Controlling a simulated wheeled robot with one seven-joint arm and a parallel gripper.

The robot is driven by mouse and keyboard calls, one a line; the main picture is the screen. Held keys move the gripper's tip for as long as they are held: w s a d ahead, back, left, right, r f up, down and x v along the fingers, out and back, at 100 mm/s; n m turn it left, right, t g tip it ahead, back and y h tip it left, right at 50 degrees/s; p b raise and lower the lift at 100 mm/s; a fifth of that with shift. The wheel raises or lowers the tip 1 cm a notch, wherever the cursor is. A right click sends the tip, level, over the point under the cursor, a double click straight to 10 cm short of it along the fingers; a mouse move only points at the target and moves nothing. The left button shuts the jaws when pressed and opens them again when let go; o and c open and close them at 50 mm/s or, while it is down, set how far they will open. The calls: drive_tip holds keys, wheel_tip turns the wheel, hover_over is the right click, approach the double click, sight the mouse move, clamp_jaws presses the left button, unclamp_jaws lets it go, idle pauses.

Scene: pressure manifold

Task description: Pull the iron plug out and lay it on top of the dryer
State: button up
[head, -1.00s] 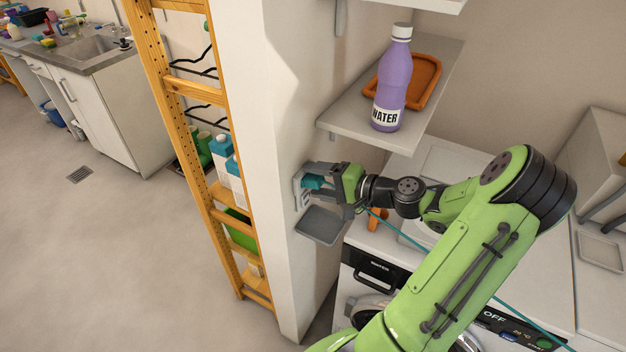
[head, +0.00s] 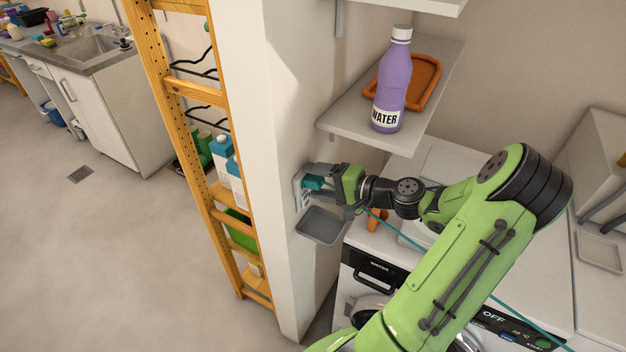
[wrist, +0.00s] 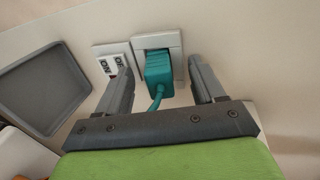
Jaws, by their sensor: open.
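The iron plug is a teal block (wrist: 159,73) seated in a white wall socket (wrist: 177,48), its teal cord leaving from the lower end in the wrist view. In the head view the teal plug (head: 313,183) shows at the wall, partly hidden by my gripper. My gripper (wrist: 160,82) is open, with one finger on each side of the plug and visible gaps between. The dryer's white top (head: 440,160) lies to the right, partly behind my arm.
A switch plate (wrist: 114,62) sits beside the socket. A grey tray (head: 322,226) juts from the wall just below my gripper. A shelf above holds a purple water bottle (head: 391,85) and an orange tray (head: 427,80). The teal cord runs across under my arm.

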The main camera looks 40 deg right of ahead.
drive_tip(key=shift+s+f, duration=0.1)
drive_tip(key=shift+f, duration=0.1)
clamp_jaws()
drive_tip(key=shift+c, duration=0.2)
unclamp_jaws()
drive_tip(key=o, duration=0.4)
drive_tip(key=shift+r, duration=0.15)
drive_tip(key=shift+c, duration=0.2)
drive_tip(key=p+v, duration=0.2)
drive_tip(key=v, duration=1.3)
drive_tip(key=shift+s, duration=0.35)
